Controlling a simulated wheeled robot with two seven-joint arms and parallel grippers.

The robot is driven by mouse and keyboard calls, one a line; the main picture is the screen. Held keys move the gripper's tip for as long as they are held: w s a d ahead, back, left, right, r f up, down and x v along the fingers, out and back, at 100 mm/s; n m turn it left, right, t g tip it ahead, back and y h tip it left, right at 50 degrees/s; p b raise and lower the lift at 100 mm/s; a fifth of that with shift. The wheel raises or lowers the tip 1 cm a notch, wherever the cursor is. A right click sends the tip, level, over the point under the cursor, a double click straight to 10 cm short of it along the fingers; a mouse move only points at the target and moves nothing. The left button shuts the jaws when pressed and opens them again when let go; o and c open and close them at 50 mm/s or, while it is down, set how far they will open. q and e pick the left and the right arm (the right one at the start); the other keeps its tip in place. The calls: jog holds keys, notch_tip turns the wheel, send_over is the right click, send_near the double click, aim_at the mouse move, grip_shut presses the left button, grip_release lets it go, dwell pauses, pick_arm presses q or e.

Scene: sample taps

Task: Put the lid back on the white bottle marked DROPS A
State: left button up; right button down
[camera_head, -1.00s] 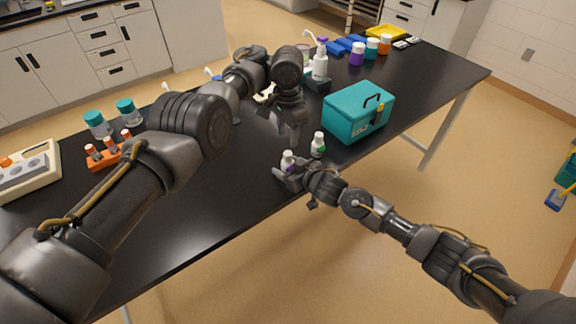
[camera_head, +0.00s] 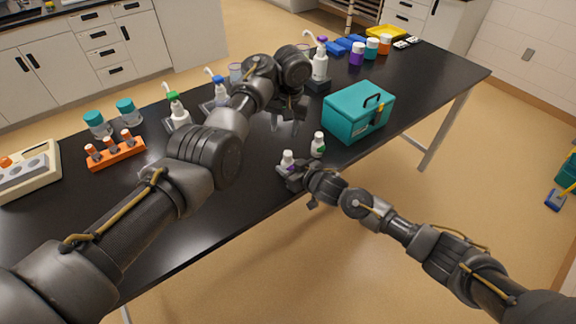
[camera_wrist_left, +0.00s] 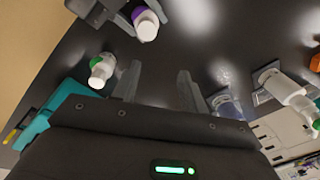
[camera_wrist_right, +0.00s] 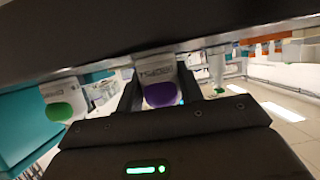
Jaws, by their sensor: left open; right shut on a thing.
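A small white bottle with a purple patch (camera_head: 287,157) is upright in my right gripper (camera_head: 284,169), at the table's front edge. In the right wrist view this bottle (camera_wrist_right: 154,74) is between the fingers, with print too blurred to read. In the left wrist view its white top (camera_wrist_left: 147,29) shows; I cannot tell whether that is a lid. A second white bottle with a green patch (camera_head: 318,146) stands on the table beside it, also in the left wrist view (camera_wrist_left: 101,70). My left gripper (camera_head: 289,120) is open and empty, apart from both bottles. No loose lid is discernible.
A teal box (camera_head: 350,120) stands just right of the bottles. Pump bottles (camera_head: 179,112) on dark stands line the far side. An orange rack (camera_head: 116,154) with small vials is at the left. The black table (camera_head: 215,205) is clear at the front left.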

aim_at(288, 153)
pick_arm(q)
jog(key=s+n, duration=0.1)
jog(key=n, duration=0.2)
jog(key=s+n, duration=0.1)
jog(key=n, duration=0.2)
jog(key=s+d+n+h, duration=0.1)
jog(key=n, duration=0.3)
jog(key=shift+s+r+g, duration=0.15)
jog(key=shift+r+g, duration=0.15)
jog(key=shift+g, duration=0.1)
jog(key=shift+f, duration=4)
jog(key=shift+c, duration=0.2)
